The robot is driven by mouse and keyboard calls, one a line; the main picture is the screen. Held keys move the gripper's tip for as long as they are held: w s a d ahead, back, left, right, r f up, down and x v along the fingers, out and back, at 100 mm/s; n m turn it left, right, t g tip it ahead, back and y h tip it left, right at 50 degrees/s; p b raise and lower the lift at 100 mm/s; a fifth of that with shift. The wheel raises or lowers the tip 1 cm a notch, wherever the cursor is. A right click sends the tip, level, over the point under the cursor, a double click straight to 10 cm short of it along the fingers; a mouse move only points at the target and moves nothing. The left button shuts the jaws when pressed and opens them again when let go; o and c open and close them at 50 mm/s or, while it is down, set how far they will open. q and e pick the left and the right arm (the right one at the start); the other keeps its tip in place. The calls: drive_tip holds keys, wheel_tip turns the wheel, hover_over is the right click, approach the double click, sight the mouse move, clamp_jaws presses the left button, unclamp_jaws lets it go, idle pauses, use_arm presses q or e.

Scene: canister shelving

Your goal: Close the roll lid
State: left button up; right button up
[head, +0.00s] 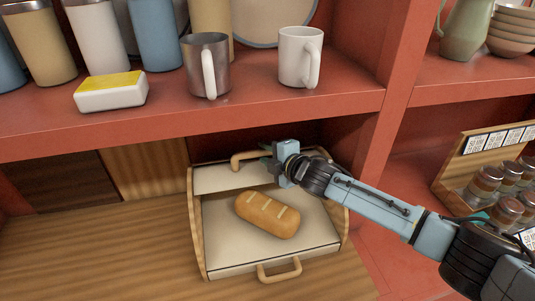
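The bread box (199,235) stands on the wooden surface under the red shelf, with rounded wooden sides and an open front. Its roll lid (225,179) is up at the back, and a loaf of bread (267,214) lies inside in plain view. A wooden handle (238,161) shows at the lid's upper edge. My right gripper (268,157) is at the right end of this handle, with its dark fingertips partly hidden by the gripper body. I cannot tell whether it is around the handle or beside it. My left gripper is not in view.
A second wooden handle (280,270) is on the box's lower front. The red shelf (200,118) above carries a metal mug (203,62), a white mug (297,55), a butter dish (111,92) and canisters. A spice rack (455,160) stands at right. The wooden surface left of the box is clear.

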clamp_jaws()
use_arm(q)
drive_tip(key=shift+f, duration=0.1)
use_arm(e)
drive_tip(key=shift+s+f, duration=0.1)
drive_tip(key=shift+s, duration=0.05)
